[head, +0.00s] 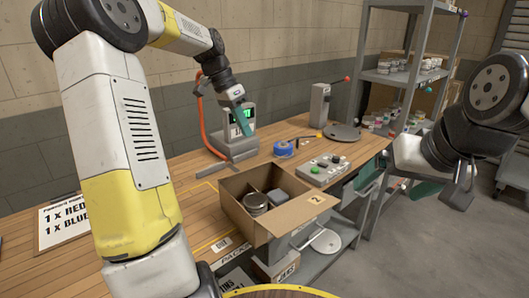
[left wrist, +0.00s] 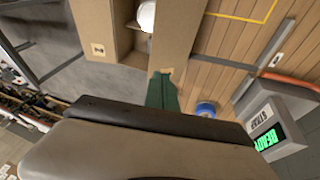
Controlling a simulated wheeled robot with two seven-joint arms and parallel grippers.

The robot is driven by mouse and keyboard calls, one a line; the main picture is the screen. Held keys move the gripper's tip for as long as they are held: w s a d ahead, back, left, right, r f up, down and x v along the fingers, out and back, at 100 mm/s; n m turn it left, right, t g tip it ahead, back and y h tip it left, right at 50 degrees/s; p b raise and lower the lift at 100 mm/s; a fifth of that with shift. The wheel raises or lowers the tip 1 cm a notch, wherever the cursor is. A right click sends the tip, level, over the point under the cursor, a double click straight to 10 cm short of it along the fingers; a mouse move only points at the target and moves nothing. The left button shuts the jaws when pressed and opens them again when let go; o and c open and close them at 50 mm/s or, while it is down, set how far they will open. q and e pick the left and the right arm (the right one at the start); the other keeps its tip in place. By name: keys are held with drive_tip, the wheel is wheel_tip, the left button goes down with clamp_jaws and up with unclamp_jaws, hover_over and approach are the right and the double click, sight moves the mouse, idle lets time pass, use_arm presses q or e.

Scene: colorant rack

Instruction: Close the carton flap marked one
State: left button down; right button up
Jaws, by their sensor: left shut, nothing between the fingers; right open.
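An open brown carton (head: 232,212) stands on the wooden workbench, with a round tin (head: 255,203) and grey items inside. Its near flap, marked 2 (head: 314,201), sticks outward; no mark one is readable in either view. My left gripper (head: 241,124) is shut and empty, above and behind the carton in the head view. In the left wrist view its teal fingertips (left wrist: 163,80) overlap the lower end of a broad brown cardboard panel (left wrist: 178,35); I cannot tell whether they touch. My right gripper (head: 440,190) is open and empty, right of the bench.
A printed order sign (head: 65,222) is at the left. A shelf rack (head: 408,77) stands at the back right.

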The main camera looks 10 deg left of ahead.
use_arm(q)
drive_tip(key=x, duration=0.2)
drive_tip(key=s+x, duration=0.1)
drive_tip(key=x, duration=0.4)
drive_tip(key=shift+s+d+f, duration=0.15)
drive_tip(key=shift+s+f, duration=0.05)
drive_tip(key=shift+f, duration=0.05)
drive_tip(key=shift+s+d+f, duration=0.2)
drive_tip(key=shift+d+f, duration=0.05)
drive_tip(key=shift+f, duration=0.2)
drive_tip(key=shift+s+d+f+t+y, duration=0.6)
drive_tip(key=shift+s+d+f+y, duration=0.1)
drive_tip(key=shift+y, duration=0.2)
drive_tip(key=shift+m+t+y, duration=0.4)
drive_tip(key=shift+t+y, duration=0.4)
drive_tip(key=shift+t, duration=0.1)
drive_tip(key=shift+s+d+f, duration=0.3)
drive_tip(key=shift+f, duration=0.45)
drive_tip(key=shift+s+d+f, duration=0.25)
drive_tip(key=shift+d+f, duration=0.05)
drive_tip(key=shift+f, duration=0.5)
drive_tip(key=shift+s+d+f, duration=0.3)
drive_tip(key=shift+f, duration=0.45)
use_arm(e)
drive_tip(key=shift+s+d, duration=0.4)
drive_tip(key=shift+d, duration=0.05)
use_arm(q)
drive_tip(key=shift+r, duration=0.1)
